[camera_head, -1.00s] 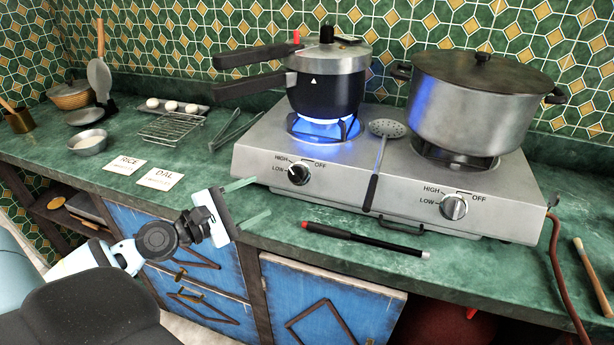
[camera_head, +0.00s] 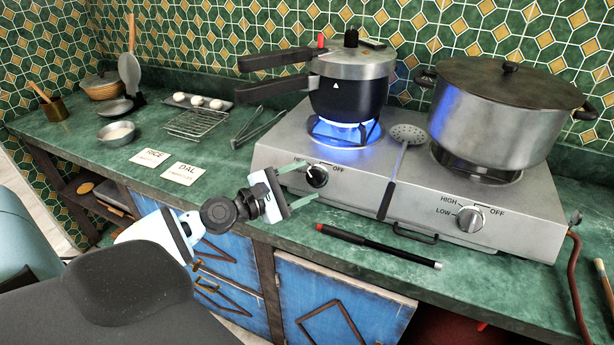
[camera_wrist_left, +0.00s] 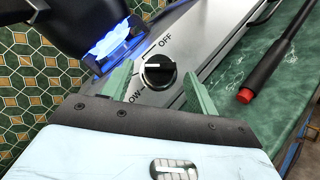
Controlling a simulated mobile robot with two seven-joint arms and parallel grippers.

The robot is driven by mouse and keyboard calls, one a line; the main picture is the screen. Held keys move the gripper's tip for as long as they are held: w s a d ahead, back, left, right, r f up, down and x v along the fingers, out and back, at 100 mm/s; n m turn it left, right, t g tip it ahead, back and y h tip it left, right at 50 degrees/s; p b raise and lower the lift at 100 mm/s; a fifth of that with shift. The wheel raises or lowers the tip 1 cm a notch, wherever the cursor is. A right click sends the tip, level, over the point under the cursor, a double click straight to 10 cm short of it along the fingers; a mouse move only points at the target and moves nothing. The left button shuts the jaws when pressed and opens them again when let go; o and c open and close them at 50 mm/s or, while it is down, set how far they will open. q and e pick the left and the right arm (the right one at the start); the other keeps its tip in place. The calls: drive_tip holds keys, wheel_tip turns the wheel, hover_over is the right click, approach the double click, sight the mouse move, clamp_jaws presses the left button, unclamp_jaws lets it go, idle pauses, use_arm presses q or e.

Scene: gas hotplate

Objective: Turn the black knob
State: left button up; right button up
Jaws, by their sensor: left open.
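The black knob (camera_head: 317,176) is on the front of the stove, below the left burner, with an OFF label beside it. Its white pointer line shows in the left wrist view on the black knob (camera_wrist_left: 159,72). My left gripper (camera_head: 311,181) is open, with its green fingertips close to the knob. In the left wrist view the two fingers of the left gripper (camera_wrist_left: 158,76) stand on either side of the knob, with gaps. Contact is not visible. The left burner has a blue flame (camera_head: 343,134). My right gripper is not in view.
A pressure cooker (camera_head: 348,92) stands on the lit burner, its handles pointing left. A large lidded pot (camera_head: 495,125) is on the right burner above a grey knob (camera_head: 470,219). A black lighter (camera_head: 375,245) lies on the counter in front.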

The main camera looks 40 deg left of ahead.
use_arm(q)
drive_tip(key=shift+x, duration=1.05)
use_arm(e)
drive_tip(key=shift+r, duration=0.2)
use_arm(q)
drive_tip(key=shift+f, duration=0.1)
drive_tip(key=c, duration=0.9)
drive_tip(key=shift+c, duration=0.2)
